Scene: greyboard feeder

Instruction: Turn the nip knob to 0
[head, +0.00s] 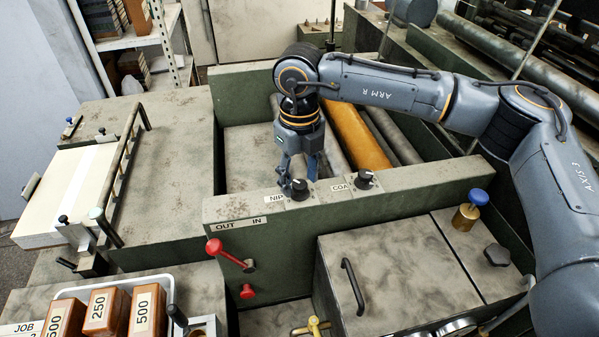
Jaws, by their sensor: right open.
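The nip knob (300,190) is a black knob on a pale dial plate on top of the green machine wall, beside the NIP label (275,198). Its pointer is too small to read. My right gripper (289,184) points down from above, open, with its fingers at the knob; I cannot tell whether they touch it. The fingers partly cover the dial. My left gripper is not in view.
A second black knob (364,179), labelled COA, stands just right of the nip knob. A red lever (230,255) sticks out below the OUT/IN label. Rollers, one orange (357,138), lie behind the wall. A blue-topped brass piece (469,211) stands at the right.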

